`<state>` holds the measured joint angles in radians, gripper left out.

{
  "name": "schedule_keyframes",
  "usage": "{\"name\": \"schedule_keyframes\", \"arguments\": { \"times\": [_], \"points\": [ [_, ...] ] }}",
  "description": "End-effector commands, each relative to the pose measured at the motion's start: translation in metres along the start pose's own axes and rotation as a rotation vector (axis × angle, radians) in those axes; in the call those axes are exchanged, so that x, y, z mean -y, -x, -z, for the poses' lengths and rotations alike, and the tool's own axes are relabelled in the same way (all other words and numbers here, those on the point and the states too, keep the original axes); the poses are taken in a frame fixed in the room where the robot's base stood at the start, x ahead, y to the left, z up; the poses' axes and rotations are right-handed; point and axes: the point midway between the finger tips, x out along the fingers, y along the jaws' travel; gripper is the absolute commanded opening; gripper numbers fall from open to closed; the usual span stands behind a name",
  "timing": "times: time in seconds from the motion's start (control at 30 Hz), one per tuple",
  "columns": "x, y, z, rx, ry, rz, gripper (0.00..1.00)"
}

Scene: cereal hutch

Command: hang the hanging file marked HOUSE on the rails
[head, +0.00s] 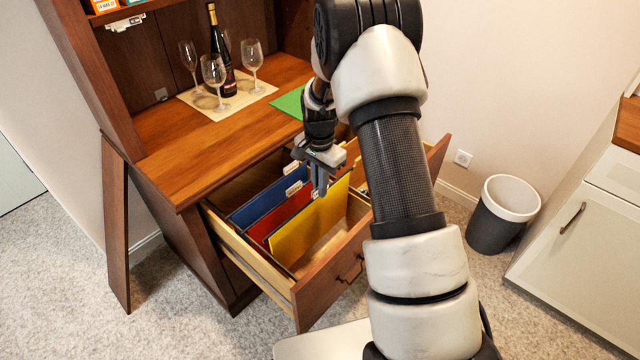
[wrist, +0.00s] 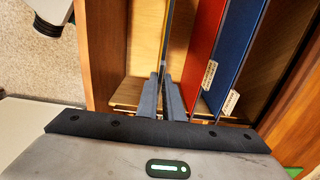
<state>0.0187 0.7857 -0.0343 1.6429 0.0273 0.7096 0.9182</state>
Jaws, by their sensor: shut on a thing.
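My gripper (head: 320,188) is shut on the top edge of a yellow hanging file (head: 305,228), over the open drawer (head: 328,287). In the wrist view the fingers (wrist: 164,88) pinch this file, seen nearly edge-on (wrist: 168,35). The yellow file hangs upright, roughly parallel to a red file (head: 280,222) and a blue file (head: 262,208) behind it. I cannot tell whether its ends touch the rails along the drawer sides. Small white tabs show on the red file (wrist: 209,75) and blue file (wrist: 230,102); no lettering is readable, so HOUSE cannot be picked out.
The drawer has free room in front of the yellow file. On the hutch top (head: 190,145) stand a bottle (head: 222,55) and several wine glasses on a mat, with a green sheet (head: 288,103) nearby. A bin (head: 497,225) and white cabinet (head: 580,230) stand right.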

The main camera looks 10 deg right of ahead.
Motion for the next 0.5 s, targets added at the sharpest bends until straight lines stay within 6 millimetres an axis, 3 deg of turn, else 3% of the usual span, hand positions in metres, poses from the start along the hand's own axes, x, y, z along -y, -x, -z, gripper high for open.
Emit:
{"name": "schedule_keyframes", "arguments": {
  "times": [0.5],
  "points": [
    [0.0,-0.028,0.0,-0.001,0.0,0.001,0.0]
  ]
}}
